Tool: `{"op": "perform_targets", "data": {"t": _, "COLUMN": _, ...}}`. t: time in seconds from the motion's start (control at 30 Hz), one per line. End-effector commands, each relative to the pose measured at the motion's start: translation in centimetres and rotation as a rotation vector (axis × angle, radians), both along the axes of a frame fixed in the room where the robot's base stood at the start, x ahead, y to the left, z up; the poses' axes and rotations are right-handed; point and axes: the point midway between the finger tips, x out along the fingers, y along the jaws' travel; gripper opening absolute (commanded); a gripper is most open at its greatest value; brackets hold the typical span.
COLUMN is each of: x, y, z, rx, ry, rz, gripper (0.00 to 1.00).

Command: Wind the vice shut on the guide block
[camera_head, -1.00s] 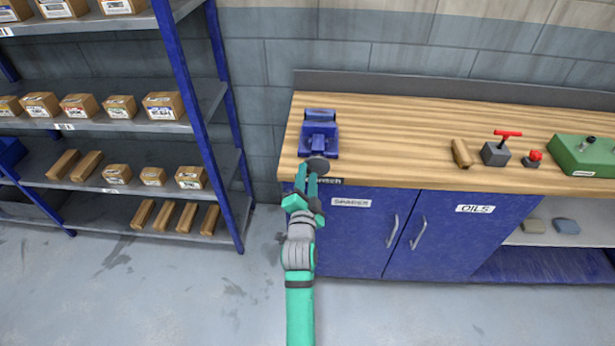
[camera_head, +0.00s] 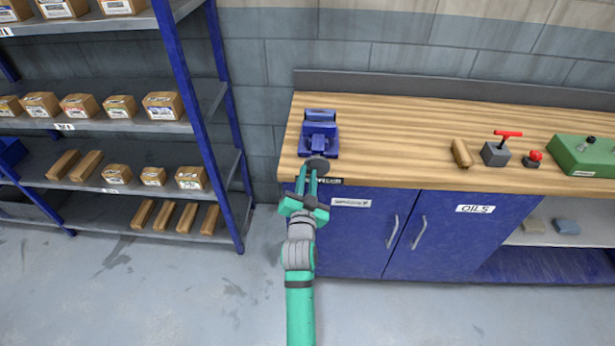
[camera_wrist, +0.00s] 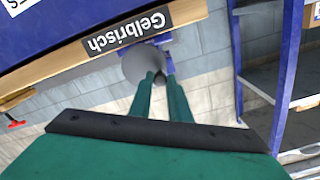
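The blue vice (camera_head: 319,137) stands at the bench's left end, near the front edge. Its dark grey round handle (camera_head: 317,164) faces the front, and in the wrist view the handle (camera_wrist: 142,65) shows as a large disc. My gripper (camera_head: 314,172) reaches up to the handle from the front. In the wrist view its two green fingers (camera_wrist: 160,76) lie close together with a narrow gap, tips at the disc's edge. Whether they grip it is hidden. I cannot make out a block between the jaws. A wooden block (camera_head: 461,153) lies farther right on the bench.
The wooden bench top (camera_head: 400,130) is clear between vice and block. A grey box with a red lever (camera_head: 496,153), a red knob (camera_head: 534,158) and a green case (camera_head: 585,155) stand at right. Blue shelving (camera_head: 190,110) with boxes stands left. Cupboard doors (camera_head: 370,230) are below.

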Motion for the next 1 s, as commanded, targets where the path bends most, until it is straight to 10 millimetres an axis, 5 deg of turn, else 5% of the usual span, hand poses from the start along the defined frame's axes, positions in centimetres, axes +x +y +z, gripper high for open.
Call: {"op": "perform_targets", "data": {"t": 1.0, "x": 0.0, "y": -1.1, "z": 0.9, "rx": 0.478, "ry": 0.0, "rz": 0.0, "gripper": 0.0}}
